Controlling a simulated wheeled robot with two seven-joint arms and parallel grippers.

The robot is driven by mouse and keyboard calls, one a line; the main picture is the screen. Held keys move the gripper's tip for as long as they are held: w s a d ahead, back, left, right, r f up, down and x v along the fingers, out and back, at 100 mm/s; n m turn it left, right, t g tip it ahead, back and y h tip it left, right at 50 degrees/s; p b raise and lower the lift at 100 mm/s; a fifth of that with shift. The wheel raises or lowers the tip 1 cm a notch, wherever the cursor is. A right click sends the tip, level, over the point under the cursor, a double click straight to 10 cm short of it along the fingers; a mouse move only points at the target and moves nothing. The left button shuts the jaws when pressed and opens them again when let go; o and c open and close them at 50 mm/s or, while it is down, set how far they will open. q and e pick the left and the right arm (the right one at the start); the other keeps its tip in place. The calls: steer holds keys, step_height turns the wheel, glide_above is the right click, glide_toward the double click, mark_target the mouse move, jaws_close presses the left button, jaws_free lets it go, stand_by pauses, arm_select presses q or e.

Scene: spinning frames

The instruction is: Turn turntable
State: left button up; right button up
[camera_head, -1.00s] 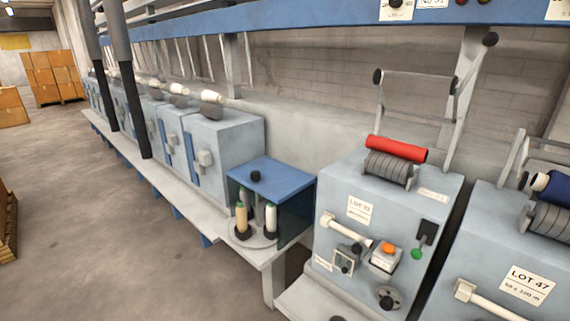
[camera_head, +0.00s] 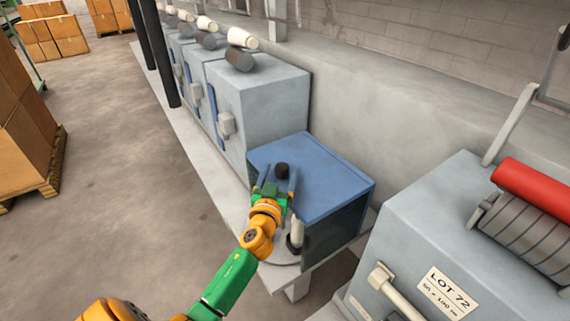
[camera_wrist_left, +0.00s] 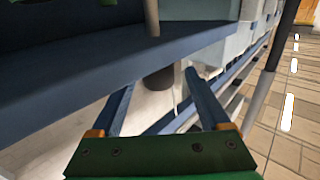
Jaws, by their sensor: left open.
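The blue cabinet (camera_head: 325,180) stands on the bench, with a black knob (camera_head: 282,170) on its flat top. A round grey turntable plate (camera_head: 283,258) shows low at its open front, with a pale bobbin (camera_head: 297,232) upright on a dark base. My left gripper (camera_head: 278,180) is open at the knob, its fingers to either side in the picture. In the left wrist view a dark cylinder (camera_wrist_left: 158,78), seemingly the knob, shows between the two blue fingertips. I cannot tell whether they touch it. My left arm hides much of the plate. My right gripper is out of view.
Grey-blue machines (camera_head: 255,105) stand in a row behind the cabinet. The LOT 72 machine (camera_head: 420,235) with a red roll (camera_head: 535,190) is at right. Dark posts (camera_head: 160,60) rise at left. Stacked boxes (camera_head: 25,120) stand across open floor.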

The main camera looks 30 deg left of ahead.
arm_select(q)
steer(key=shift+w+r, duration=0.15)
steer(key=shift+r, duration=0.15)
steer(key=shift+w+a, duration=0.1)
steer(key=shift+w, duration=0.15)
steer(key=shift+w+a+f, duration=0.25)
steer(key=shift+w+f, duration=0.15)
steer(key=shift+w, duration=0.25)
steer(key=shift+s+d+r, duration=0.1)
steer(key=shift+s+r, duration=0.05)
steer(key=shift+s, duration=0.05)
steer(key=c, duration=0.5)
jaws_close()
